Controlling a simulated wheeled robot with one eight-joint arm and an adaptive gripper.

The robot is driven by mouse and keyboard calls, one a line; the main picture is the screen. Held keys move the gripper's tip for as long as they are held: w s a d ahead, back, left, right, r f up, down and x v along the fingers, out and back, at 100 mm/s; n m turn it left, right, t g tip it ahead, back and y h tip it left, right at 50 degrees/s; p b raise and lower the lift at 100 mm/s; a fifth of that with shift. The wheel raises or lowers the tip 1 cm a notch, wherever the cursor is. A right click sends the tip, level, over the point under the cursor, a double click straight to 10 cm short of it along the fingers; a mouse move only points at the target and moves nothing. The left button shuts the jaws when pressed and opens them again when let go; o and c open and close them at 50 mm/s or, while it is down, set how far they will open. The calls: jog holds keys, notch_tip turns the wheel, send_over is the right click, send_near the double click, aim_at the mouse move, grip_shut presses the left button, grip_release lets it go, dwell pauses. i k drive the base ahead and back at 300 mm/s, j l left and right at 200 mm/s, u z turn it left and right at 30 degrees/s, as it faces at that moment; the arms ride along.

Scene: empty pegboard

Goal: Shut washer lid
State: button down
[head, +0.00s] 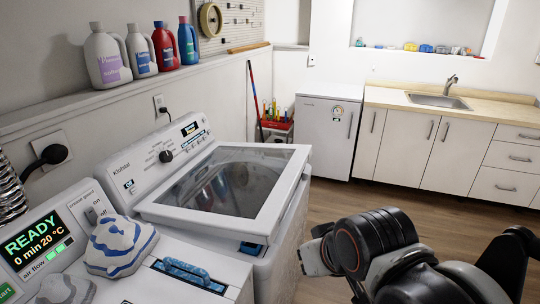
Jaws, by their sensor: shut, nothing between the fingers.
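The washer (150,166) is a white top-loader with a sloped control panel, left of centre in the head view. Its lid (282,185) has a white frame around a large dark window and lies low over the top. The lid's near right corner seems to stand slightly above the body; I cannot tell how wide any gap is. My gripper (316,256) is to the right of the washer's front, apart from the lid in the picture. It is shut and empty; my wrist partly hides it.
A dryer (215,262) with a lit display stands at near left, with a blue-and-white folded cloth (118,245) on top. Bottles (107,58) line the ledge behind. A small white fridge (327,135) and sink counter (440,105) stand at the back. Wooden floor lies between.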

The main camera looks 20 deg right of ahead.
aim_at(220, 157)
jog(key=i+l, duration=0.8)
jog(key=i, duration=0.3)
